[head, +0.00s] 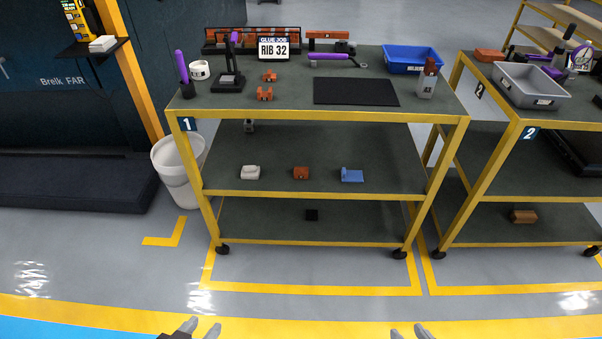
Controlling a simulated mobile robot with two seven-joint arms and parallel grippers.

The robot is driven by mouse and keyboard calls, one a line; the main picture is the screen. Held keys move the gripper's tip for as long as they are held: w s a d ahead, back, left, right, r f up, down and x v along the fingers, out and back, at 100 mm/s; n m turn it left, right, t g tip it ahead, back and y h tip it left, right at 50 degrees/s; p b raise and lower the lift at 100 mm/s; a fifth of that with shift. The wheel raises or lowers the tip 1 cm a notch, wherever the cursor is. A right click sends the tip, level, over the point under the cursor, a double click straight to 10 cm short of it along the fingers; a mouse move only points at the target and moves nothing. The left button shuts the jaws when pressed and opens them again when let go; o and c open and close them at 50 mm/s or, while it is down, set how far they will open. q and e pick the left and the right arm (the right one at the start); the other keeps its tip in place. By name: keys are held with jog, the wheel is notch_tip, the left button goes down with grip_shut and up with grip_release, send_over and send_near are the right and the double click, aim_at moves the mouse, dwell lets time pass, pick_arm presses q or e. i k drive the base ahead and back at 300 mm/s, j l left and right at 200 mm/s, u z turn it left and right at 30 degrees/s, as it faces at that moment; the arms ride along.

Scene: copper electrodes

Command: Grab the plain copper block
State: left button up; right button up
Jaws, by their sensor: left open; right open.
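A small copper-coloured block (301,173) sits on the middle shelf of cart 1, between a white piece and a blue piece. It seems to have a small dark mark on its front. Another brown-copper block (523,216) lies on the bottom shelf of cart 2, and a copper-coloured block (489,56) is on cart 2's top. Two shaped copper pieces (264,94) stand on cart 1's top. Which block is the plain one I cannot tell for sure. My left gripper (199,328) and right gripper (410,332) are open and empty at the bottom edge, well short of the carts.
Cart 1 (320,116) has a yellow frame and holds a black mat (355,91), a blue bin (412,59) and a sign (273,49). Cart 2 at right carries a grey bin (531,86). A white bucket (179,170) stands left of cart 1. The floor in front is clear.

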aim_at(299, 172)
jog(key=i+l+u, duration=0.2)
jog(key=i+l, duration=0.15)
jog(key=i+l+u, duration=0.2)
jog(key=i+l, duration=0.15)
jog(key=l, duration=0.15)
jog(key=i+l+u, duration=0.2)
jog(key=l, duration=0.3)
jog(key=i+l+u, duration=0.15)
jog(key=i+l, duration=0.4)
jog(key=i, duration=0.05)
